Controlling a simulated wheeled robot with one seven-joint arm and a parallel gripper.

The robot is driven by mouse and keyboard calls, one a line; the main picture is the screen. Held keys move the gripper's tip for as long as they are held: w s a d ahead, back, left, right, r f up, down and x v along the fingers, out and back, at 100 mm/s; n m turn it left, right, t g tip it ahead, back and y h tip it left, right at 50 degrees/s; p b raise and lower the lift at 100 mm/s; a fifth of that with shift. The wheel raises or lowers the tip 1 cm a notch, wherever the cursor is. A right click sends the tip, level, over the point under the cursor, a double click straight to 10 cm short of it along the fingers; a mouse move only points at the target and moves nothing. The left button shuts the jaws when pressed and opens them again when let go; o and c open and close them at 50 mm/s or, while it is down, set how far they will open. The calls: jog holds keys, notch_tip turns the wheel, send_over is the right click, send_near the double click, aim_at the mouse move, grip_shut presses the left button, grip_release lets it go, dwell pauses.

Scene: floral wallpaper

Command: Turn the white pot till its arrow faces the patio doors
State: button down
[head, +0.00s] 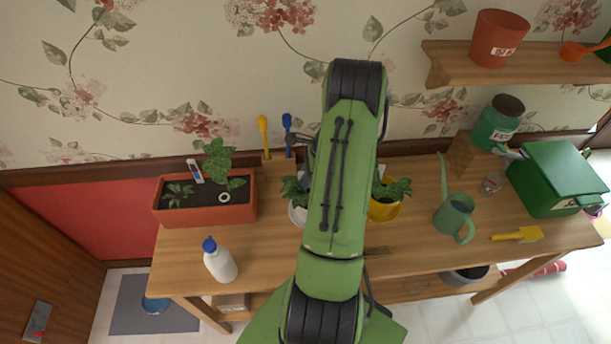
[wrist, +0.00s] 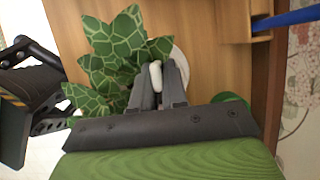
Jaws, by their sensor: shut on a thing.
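The white pot (head: 297,214) holds a leafy plant and stands on the wooden bench, mostly hidden behind my green arm in the head view. In the wrist view its white rim (wrist: 181,62) curves beside large patterned leaves (wrist: 112,50). My gripper (wrist: 159,78) is shut on a white piece of the pot at its rim, with the leaves to its left. In the head view the gripper is hidden by my arm. No arrow on the pot is visible in either view, and I cannot make out the patio doors.
A yellow pot (head: 383,211) with a plant stands close to the right. A terracotta planter (head: 207,216) and white bottle (head: 220,262) are to the left. A green watering can (head: 455,219), yellow trowel (head: 517,235) and green box (head: 556,179) are further right.

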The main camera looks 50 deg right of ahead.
jog(key=m, duration=0.2)
jog(key=shift+s+d+r+m+t+h, duration=0.15)
jog(key=shift+s+d+m+t+h, duration=0.1)
jog(key=shift+m+t+h, duration=0.15)
jog(key=m, duration=0.1)
jog(key=m+h, duration=0.1)
jog(key=m, duration=0.2)
jog(key=shift+s+d+h, duration=0.25)
jog(key=shift+d+h, duration=0.05)
jog(key=shift+d, duration=0.05)
jog(key=m, duration=0.1)
jog(key=m+h, duration=0.1)
jog(key=m, duration=0.1)
jog(key=shift+s+d, duration=0.2)
jog(key=shift+s, duration=0.15)
jog(key=m, duration=0.2)
jog(key=m+h+b, duration=0.1)
jog(key=m, duration=0.1)
jog(key=shift+s+d+h, duration=0.15)
jog(key=shift+s+h, duration=0.15)
jog(key=shift+s, duration=0.1)
jog(key=shift+f, duration=0.35)
jog(key=c, duration=1.1)
grip_release()
